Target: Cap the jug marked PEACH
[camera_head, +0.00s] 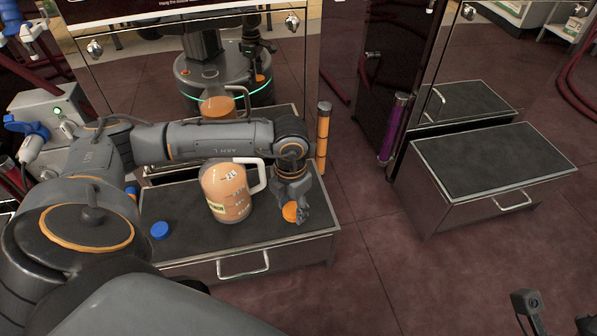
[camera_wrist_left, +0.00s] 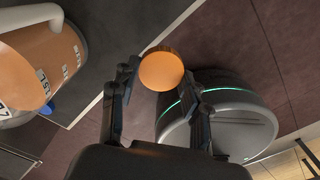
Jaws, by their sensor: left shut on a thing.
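A clear jug (camera_head: 228,190) with orange liquid, a measuring scale and a white handle stands upright on the left dark-topped cabinet (camera_head: 180,250). Its label is partly visible, and I cannot read it surely. The jug also shows at the upper left of the left wrist view (camera_wrist_left: 40,55). My left gripper (camera_head: 292,208) is shut on an orange cap (camera_head: 289,212), to the right of the jug and apart from it. In the left wrist view the orange cap (camera_wrist_left: 161,71) sits between the fingertips. My right gripper (camera_head: 557,316) is partly in view at the lower right, its fingers apart.
A blue cap (camera_head: 160,230) lies on the cabinet left of the jug. A mirrored panel behind reflects the jug (camera_head: 218,104). An orange tube (camera_head: 323,138) stands at the cabinet's back right. Another dark-topped cabinet (camera_head: 490,160) at right is empty on top, with open floor between.

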